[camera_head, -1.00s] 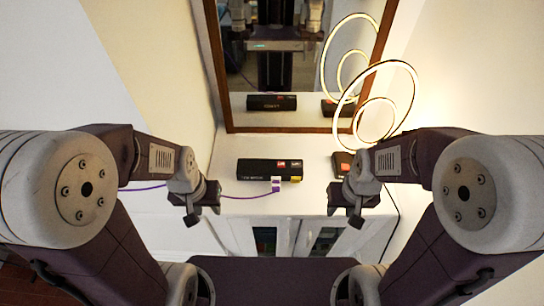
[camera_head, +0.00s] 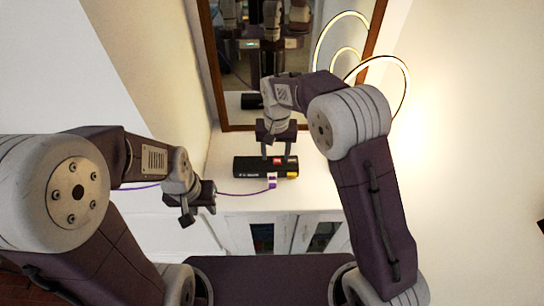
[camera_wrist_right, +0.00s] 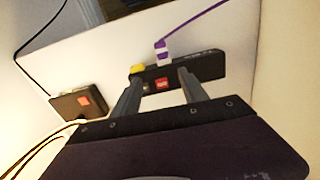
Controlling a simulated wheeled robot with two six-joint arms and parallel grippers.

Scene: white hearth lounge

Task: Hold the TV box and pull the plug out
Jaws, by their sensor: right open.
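The TV box (camera_head: 244,166) is a long black box lying on the white cabinet top, with red and yellow parts at its right end. The white and purple plug (camera_head: 272,181) sits at its front side, with a purple cable running left. My right gripper (camera_head: 277,155) is open, its fingers pointing down at the box's right part. In the right wrist view the open right gripper (camera_wrist_right: 159,80) has its fingers either side of the red label on the box (camera_wrist_right: 207,66); contact cannot be told. The plug (camera_wrist_right: 163,53) is beyond them. My left gripper (camera_head: 198,207) is open and empty, left of the cabinet.
A smaller black box (camera_wrist_right: 70,107) with an orange label lies beside the TV box in the wrist view; my right arm hides it in the head view. A wood-framed mirror (camera_head: 215,75) stands behind. A glowing ring lamp (camera_head: 408,85) is at the right.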

